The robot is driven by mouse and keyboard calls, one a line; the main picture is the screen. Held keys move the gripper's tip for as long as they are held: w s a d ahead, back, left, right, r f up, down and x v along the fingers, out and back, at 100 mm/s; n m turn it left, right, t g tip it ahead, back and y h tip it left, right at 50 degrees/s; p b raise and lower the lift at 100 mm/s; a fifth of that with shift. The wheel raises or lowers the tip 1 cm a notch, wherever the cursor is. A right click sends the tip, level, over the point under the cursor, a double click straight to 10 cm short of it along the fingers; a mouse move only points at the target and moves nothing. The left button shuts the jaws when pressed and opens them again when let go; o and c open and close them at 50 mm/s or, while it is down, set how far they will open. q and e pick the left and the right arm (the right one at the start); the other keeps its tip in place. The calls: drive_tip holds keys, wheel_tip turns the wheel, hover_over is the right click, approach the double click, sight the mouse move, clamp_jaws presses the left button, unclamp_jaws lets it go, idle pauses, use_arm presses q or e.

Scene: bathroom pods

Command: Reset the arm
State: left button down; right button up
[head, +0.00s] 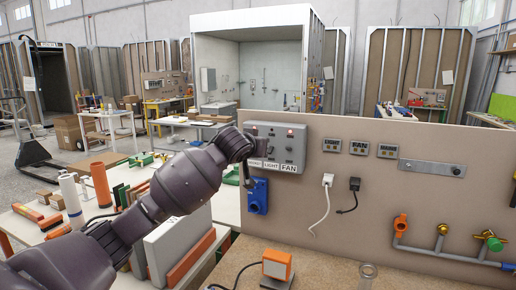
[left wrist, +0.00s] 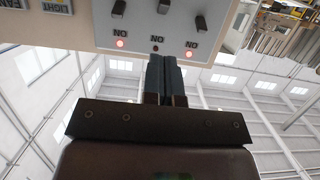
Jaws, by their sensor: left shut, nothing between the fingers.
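A grey switch box (head: 308,150) is fixed to the beige panel, with several dark levers and labels below, LIGHT and FAN among them. In the left wrist view the box (left wrist: 177,44) appears upside down, with ON marks beside small lamps. The two outer lamps are red and the middle one is dark. The left fingers (left wrist: 166,78) are shut and empty, close to the box's edge; contact cannot be told. My right gripper is out of view.
A blue socket (head: 257,195) sits just below the left gripper. White and black plugs (head: 328,181) hang right of the box, and a pipe with valves (head: 440,248) is at lower right. An orange-grey block (head: 277,264) stands on the bench.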

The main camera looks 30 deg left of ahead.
use_arm(q)
drive_tip(key=shift+s+r, duration=0.1)
drive_tip(key=shift+s, duration=0.2)
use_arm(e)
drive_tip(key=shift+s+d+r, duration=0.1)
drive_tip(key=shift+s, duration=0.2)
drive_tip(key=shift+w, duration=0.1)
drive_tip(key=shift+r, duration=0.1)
